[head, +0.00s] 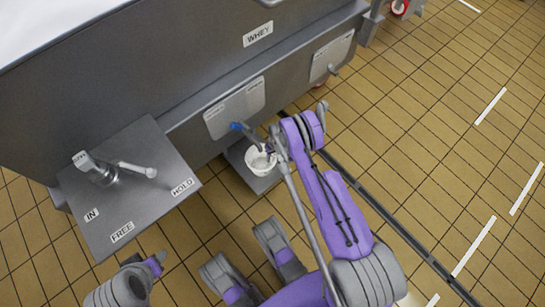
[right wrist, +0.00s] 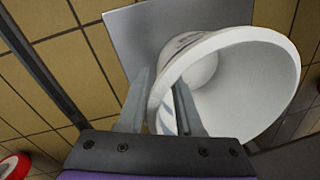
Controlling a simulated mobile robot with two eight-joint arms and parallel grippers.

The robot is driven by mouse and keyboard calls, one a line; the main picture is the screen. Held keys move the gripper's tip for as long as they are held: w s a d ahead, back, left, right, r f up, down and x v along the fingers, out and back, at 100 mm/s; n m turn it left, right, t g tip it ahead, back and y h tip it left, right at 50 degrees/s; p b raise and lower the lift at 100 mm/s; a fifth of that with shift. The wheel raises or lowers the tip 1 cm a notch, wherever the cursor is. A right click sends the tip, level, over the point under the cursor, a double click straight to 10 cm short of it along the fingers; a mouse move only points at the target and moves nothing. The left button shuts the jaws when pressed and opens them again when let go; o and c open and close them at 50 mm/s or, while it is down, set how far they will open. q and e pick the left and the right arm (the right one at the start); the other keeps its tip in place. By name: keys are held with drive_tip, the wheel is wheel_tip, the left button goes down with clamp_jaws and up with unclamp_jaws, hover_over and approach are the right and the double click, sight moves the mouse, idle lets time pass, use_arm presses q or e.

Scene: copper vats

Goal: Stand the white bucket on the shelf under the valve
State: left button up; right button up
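The white bucket (head: 258,164) stands about upright at the small grey shelf (head: 262,184), below the blue-handled valve (head: 238,127) on the vat's side. In the right wrist view, the bucket (right wrist: 258,75) is large, with its mouth facing the camera and the grey plate (right wrist: 140,35) behind it. My right gripper (right wrist: 162,80) straddles the bucket's wall, one finger outside and one inside, with a gap between the fingers. It is partly hidden behind its arm in the head view (head: 272,150). My left gripper (head: 158,262) is low at the left, away from the bucket; its fingers are unclear.
The grey vat (head: 180,70) fills the upper left, with a WHEY label. A grey side table (head: 150,210) marked IN, FREE and HOLD carries a metal fitting (head: 100,170). A second valve (head: 332,69) is farther right. Tiled floor (head: 450,130) is open at right.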

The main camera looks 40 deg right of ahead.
drive_tip(key=shift+r, duration=0.1)
drive_tip(key=s+a+r+t+p, duration=0.1)
drive_tip(key=a+r, duration=0.2)
drive_tip(key=r, duration=1)
drive_tip(key=s+a+r+n+h+p, duration=0.1)
drive_tip(key=a+r, duration=0.1)
drive_tip(key=r, duration=1)
drive_tip(key=s+a+r+t+p, duration=0.1)
drive_tip(key=a+r, duration=0.2)
drive_tip(key=r, duration=1)
drive_tip(key=s+a+r, duration=0.2)
drive_tip(key=s+r, duration=0.1)
drive_tip(key=s, duration=0.3)
drive_tip(key=s+a+r+n+t, duration=0.1)
drive_tip(key=s+a+r, duration=0.2)
drive_tip(key=s, duration=0.4)
drive_tip(key=s+a+r+t, duration=0.1)
drive_tip(key=s+a+r, duration=0.1)
drive_tip(key=s+r, duration=0.2)
drive_tip(key=s, duration=0.3)
drive_tip(key=shift+a+r+n, duration=0.2)
drive_tip(key=shift+r+n, duration=0.05)
drive_tip(key=shift+n, duration=0.15)
drive_tip(key=shift+c, duration=0.2)
